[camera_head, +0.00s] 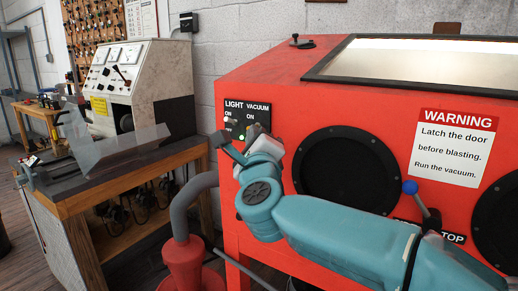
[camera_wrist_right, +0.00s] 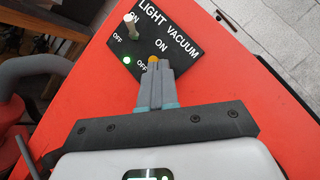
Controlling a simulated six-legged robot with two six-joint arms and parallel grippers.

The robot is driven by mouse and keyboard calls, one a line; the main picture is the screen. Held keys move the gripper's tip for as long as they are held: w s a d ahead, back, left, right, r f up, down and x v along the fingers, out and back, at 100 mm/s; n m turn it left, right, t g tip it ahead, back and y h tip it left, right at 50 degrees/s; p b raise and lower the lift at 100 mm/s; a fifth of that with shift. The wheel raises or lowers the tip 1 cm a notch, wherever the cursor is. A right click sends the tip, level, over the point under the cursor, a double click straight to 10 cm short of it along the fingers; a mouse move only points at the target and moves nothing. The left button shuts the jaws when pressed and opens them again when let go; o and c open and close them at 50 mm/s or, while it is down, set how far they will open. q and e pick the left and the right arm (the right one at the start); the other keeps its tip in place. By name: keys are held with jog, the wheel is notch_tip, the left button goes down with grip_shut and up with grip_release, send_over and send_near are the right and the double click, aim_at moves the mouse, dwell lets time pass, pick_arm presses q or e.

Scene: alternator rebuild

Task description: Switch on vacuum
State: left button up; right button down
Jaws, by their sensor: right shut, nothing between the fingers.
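The black switch panel (camera_head: 236,107) is on the left of the red blasting cabinet's front, labelled LIGHT and VACUUM; it also shows in the right wrist view (camera_wrist_right: 179,50). A green lamp (camera_wrist_right: 127,61) glows lower on the panel. My right gripper (camera_wrist_right: 156,70) is shut and empty, its tips at the VACUUM side. A small orange-yellow tip (camera_wrist_right: 153,60) shows just beyond them; the fingers hide most of the vacuum switch, and I cannot tell its position or contact. My left gripper is out of view.
The red cabinet (camera_head: 270,95) has round black arm ports (camera_head: 345,172), a warning sign (camera_head: 453,148) and a blue-knobbed lever (camera_head: 411,188). A grey hose (camera_head: 184,210) runs to a red vacuum unit (camera_head: 183,262) below. A wooden bench (camera_head: 95,180) with a test machine stands left.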

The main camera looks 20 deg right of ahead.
jog(key=shift+r+m+g+p, duration=0.3)
jog(key=shift+g+p, duration=0.2)
jog(key=shift+p, duration=0.1)
dwell(0.6)
jog(key=shift+r, duration=0.15)
dwell(0.3)
jog(key=b+v, duration=0.1)
jog(key=v, duration=1.5)
jog(key=shift+s+b, duration=0.15)
jog(key=shift+b, duration=0.2)
